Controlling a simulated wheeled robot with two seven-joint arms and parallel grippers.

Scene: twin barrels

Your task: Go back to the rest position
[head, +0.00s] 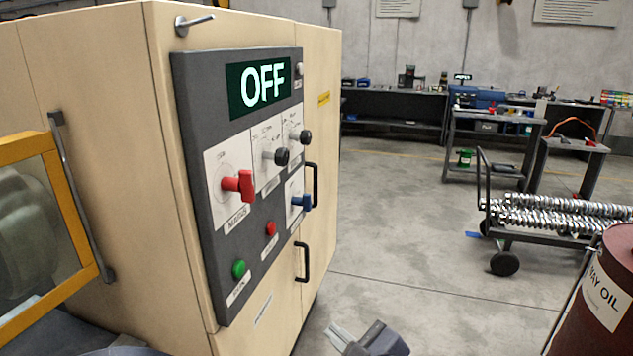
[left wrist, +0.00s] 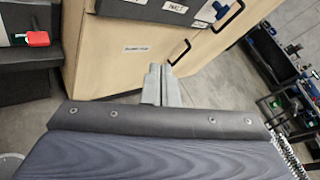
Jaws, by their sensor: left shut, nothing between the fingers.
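My left gripper (head: 338,333) shows at the bottom middle of the head view, in front of and below the cabinet's control panel (head: 222,285). Its two grey fingers are together with nothing between them. In the left wrist view the left gripper (left wrist: 161,80) points toward the lower front of the beige cabinet (left wrist: 105,65), and its fingers are side by side. I cannot tell the exact gap to the cabinet, but no contact shows. The panel's display reads OFF (head: 264,84). A red rotary switch (head: 240,185) sits below it. My right gripper is in neither view.
The beige cabinet (head: 85,90) fills the left, with a yellow-framed window (head: 50,240) and black handles (head: 302,262). A dark red oil barrel (head: 590,320) stands at the lower right. A cart (head: 540,238) carries shiny threaded rods. Open concrete floor (head: 400,240) lies between.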

